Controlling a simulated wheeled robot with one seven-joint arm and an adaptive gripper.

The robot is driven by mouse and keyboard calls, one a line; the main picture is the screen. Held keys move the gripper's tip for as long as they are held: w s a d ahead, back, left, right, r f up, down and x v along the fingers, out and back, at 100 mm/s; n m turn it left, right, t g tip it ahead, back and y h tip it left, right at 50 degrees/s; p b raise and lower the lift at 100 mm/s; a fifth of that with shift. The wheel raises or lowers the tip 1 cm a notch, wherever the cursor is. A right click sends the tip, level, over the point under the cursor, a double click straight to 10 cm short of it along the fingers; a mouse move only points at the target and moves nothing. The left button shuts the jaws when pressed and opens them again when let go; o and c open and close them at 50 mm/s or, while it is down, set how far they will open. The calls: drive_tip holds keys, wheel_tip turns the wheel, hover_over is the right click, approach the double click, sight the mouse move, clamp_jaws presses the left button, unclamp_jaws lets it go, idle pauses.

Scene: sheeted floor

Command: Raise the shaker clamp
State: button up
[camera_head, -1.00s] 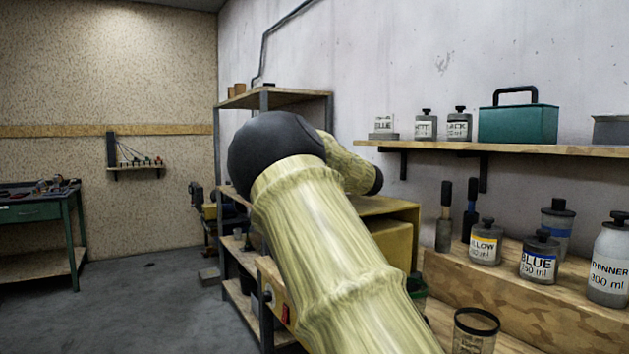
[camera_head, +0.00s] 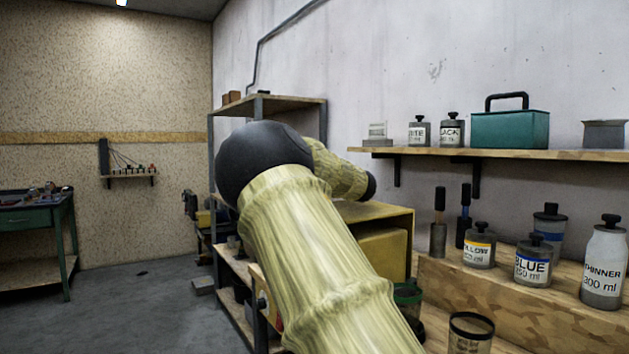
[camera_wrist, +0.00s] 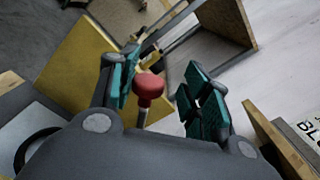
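A red knob (camera_wrist: 149,87) on a short stem, likely the shaker clamp's handle, shows in the wrist view. My gripper (camera_wrist: 165,88) is open, with one teal-padded finger on each side of the knob. The knob appears nearer the left finger; I cannot tell whether they touch. A yellow box-shaped machine (camera_head: 388,252), likely the shaker, stands behind my arm in the head view. A yellow panel (camera_wrist: 78,62) also shows in the wrist view. In the head view my arm hides the gripper, the knob and much of the machine.
A wall shelf (camera_head: 560,153) holds a teal case (camera_head: 510,130) and bottles. Below it, a wooden riser (camera_head: 500,291) holds paint bottles and a thinner bottle (camera_head: 604,265). An open cup (camera_head: 470,333) stands at the front.

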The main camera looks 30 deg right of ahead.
drive_tip(key=shift+s, duration=0.1)
drive_tip(key=s, duration=1.1)
drive_tip(key=shift+s, duration=0.4)
